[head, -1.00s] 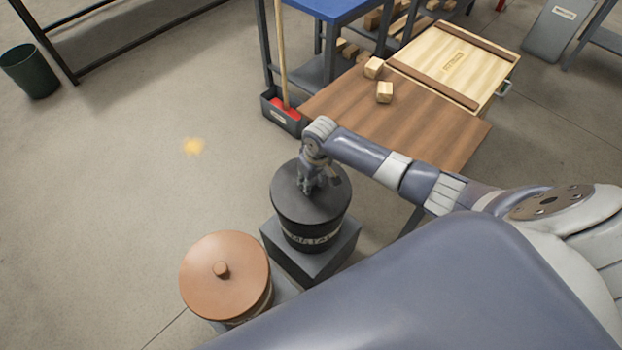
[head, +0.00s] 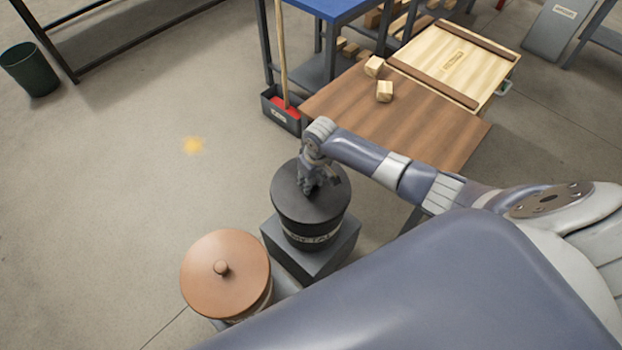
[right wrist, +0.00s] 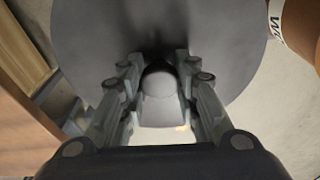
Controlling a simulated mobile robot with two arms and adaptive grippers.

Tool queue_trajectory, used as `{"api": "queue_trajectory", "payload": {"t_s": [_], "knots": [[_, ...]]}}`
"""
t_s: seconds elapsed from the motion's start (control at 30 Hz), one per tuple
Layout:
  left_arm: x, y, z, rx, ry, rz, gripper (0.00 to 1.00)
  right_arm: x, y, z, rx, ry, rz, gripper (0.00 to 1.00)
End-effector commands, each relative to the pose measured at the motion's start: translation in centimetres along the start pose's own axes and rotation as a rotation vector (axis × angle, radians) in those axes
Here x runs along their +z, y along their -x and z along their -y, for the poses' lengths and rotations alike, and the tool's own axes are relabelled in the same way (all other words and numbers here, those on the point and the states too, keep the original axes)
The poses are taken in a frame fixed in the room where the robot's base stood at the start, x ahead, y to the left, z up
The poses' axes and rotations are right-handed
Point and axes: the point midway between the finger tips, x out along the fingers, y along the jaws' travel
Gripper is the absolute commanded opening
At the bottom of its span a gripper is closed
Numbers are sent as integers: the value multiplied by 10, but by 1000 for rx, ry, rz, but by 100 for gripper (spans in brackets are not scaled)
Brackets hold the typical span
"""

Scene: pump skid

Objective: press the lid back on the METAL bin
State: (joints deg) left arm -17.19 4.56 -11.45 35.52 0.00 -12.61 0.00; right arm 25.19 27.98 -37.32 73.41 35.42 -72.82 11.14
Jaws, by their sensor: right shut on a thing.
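The dark METAL bin (head: 312,238) stands upright on a grey square block, with its pale label facing the front. Its dark round lid (head: 284,196) lies over the bin's top. I cannot tell from here whether the rim is fully seated. My right gripper (head: 306,190) points down at the lid's middle and hides the knob in the head view. In the right wrist view, my right gripper (right wrist: 160,72) has its fingers shut on either side of the lid's rounded grey knob (right wrist: 160,84), with the grey lid (right wrist: 90,28) spread out beneath. My left gripper is not in view.
A second bin with an orange-brown knobbed lid (head: 226,285) stands close by at the front left. A brown wooden table (head: 425,135) with two wood blocks is behind on the right. A grey floor box (head: 282,116) holds a long handle.

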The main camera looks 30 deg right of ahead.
Motion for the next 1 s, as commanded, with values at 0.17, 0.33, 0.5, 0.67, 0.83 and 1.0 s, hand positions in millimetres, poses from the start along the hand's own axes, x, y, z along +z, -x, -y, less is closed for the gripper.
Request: {"api": "queue_trajectory", "payload": {"t_s": [0.17, 0.33, 0.5, 0.67, 0.83, 1.0], "knots": [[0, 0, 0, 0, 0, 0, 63, 0, 0, 0, 0, 0, -1, 1], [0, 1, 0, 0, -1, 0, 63, 0, 1, 0, 1, 0, -1, 1], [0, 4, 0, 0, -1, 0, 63, 0, 1, 0, 0, 0, 0, 1], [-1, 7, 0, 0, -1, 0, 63, 0, 1, -1, 1, 0, 0, 1], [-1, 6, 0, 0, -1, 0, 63, 0, 0, -1, 1, 0, -1, 1], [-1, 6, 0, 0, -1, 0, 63, 0, 0, -1, 1, 0, -1, 1]]}}
